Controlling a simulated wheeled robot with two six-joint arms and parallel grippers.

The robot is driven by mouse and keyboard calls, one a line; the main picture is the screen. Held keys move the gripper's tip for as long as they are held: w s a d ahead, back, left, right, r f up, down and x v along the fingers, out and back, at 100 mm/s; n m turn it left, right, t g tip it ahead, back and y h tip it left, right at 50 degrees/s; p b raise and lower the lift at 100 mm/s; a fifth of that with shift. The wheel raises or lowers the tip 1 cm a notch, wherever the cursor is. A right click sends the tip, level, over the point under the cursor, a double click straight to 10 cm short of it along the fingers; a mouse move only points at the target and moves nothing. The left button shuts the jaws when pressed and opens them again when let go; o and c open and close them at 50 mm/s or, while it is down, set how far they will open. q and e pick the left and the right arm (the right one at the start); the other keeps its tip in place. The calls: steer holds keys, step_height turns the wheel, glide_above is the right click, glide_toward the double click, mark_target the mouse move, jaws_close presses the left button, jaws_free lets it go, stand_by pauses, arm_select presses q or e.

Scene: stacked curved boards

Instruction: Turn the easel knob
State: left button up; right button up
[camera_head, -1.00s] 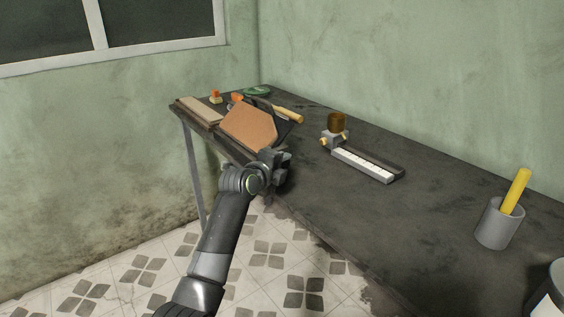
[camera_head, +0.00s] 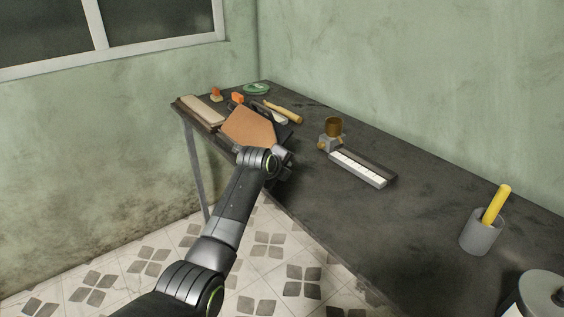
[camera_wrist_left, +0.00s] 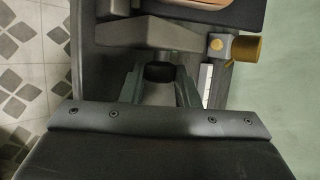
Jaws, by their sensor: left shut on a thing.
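The easel (camera_wrist_left: 150,32) shows in the wrist view as grey bars, with a tan panel that also shows in the head view (camera_head: 248,124). My left gripper (camera_head: 284,162) is at the table's front edge, at the panel's near right side. In the wrist view its two fingers (camera_wrist_left: 160,80) are closed on a dark round knob (camera_wrist_left: 160,72) under the grey bar. My own wrist hides most of the knob and easel in the head view. My right gripper is in neither view.
A grey block with a brown cylinder (camera_head: 334,126) and a white-segmented strip (camera_head: 358,168) lie right of the easel. A grey cup (camera_head: 480,238) holds a yellow stick. Long-handled tools (camera_head: 284,111) lie behind. The table's middle right is clear.

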arm_select(q)
steer(key=shift+g+y+p, duration=0.3)
steer(key=shift+p, duration=0.1)
steer(key=o, duration=1)
steer(key=shift+c, duration=0.2)
steer(key=v, duration=1.7)
steer(key=shift+s+r, duration=0.15)
